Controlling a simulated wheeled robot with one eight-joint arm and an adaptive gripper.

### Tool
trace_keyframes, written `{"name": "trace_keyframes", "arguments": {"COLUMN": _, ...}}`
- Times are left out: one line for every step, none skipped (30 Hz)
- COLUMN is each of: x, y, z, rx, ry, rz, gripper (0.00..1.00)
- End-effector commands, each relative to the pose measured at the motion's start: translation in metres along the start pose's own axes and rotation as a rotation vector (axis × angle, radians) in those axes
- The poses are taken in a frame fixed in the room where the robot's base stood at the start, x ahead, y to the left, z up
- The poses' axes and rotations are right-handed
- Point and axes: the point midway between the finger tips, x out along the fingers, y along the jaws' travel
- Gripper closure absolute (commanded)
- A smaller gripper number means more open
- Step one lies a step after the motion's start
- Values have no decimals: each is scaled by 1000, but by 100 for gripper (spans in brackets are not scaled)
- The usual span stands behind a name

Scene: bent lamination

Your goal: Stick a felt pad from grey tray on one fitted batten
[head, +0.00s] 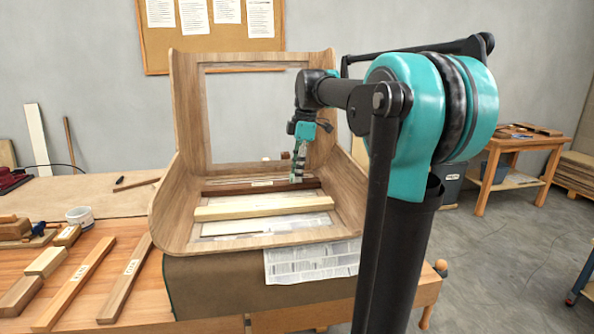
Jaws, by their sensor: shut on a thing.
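My gripper (297,176) points down inside the bent wooden shell (184,190), at the right part of a dark brown batten (238,187). It is shut on what seems to be a small felt pad, which the fingers hide almost wholly. I cannot tell whether the pad touches the batten. A pale batten (262,207) lies across the shell in front of the dark one, with a label-like mark too small to read on the dark one. I cannot make out a grey tray.
Loose wooden strips (85,275) and blocks lie on the bench at the left, near a white cup (80,216). Printed sheets (312,262) hang over the brown cloth in front of the shell. The shell's side walls rise around my gripper.

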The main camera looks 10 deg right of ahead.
Motion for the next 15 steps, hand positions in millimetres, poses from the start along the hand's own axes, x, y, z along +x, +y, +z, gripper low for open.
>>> {"name": "trace_keyframes", "arguments": {"x": 0, "y": 0, "z": 0, "rx": 0, "ry": 0, "rz": 0, "gripper": 87}}
{"name": "trace_keyframes", "arguments": {"x": 1, "y": 0, "z": 0, "rx": 0, "ry": 0, "rz": 0, "gripper": 87}}
{"name": "trace_keyframes", "arguments": {"x": 1, "y": 0, "z": 0, "rx": 0, "ry": 0, "rz": 0, "gripper": 87}}
{"name": "trace_keyframes", "arguments": {"x": 2, "y": 0, "z": 0, "rx": 0, "ry": 0, "rz": 0, "gripper": 87}}
{"name": "trace_keyframes", "arguments": {"x": 2, "y": 0, "z": 0, "rx": 0, "ry": 0, "rz": 0, "gripper": 87}}
{"name": "trace_keyframes", "arguments": {"x": 2, "y": 0, "z": 0, "rx": 0, "ry": 0, "rz": 0, "gripper": 87}}
{"name": "trace_keyframes", "arguments": {"x": 2, "y": 0, "z": 0, "rx": 0, "ry": 0, "rz": 0, "gripper": 87}}
{"name": "trace_keyframes", "arguments": {"x": 3, "y": 0, "z": 0, "rx": 0, "ry": 0, "rz": 0, "gripper": 87}}
{"name": "trace_keyframes", "arguments": {"x": 3, "y": 0, "z": 0, "rx": 0, "ry": 0, "rz": 0, "gripper": 87}}
{"name": "trace_keyframes", "arguments": {"x": 3, "y": 0, "z": 0, "rx": 0, "ry": 0, "rz": 0, "gripper": 68}}
{"name": "trace_keyframes", "arguments": {"x": 3, "y": 0, "z": 0, "rx": 0, "ry": 0, "rz": 0, "gripper": 64}}
{"name": "trace_keyframes", "arguments": {"x": 3, "y": 0, "z": 0, "rx": 0, "ry": 0, "rz": 0, "gripper": 59}}
{"name": "trace_keyframes", "arguments": {"x": 3, "y": 0, "z": 0, "rx": 0, "ry": 0, "rz": 0, "gripper": 56}}
{"name": "trace_keyframes", "arguments": {"x": 3, "y": 0, "z": 0, "rx": 0, "ry": 0, "rz": 0, "gripper": 52}}
{"name": "trace_keyframes", "arguments": {"x": 3, "y": 0, "z": 0, "rx": 0, "ry": 0, "rz": 0, "gripper": 47}}
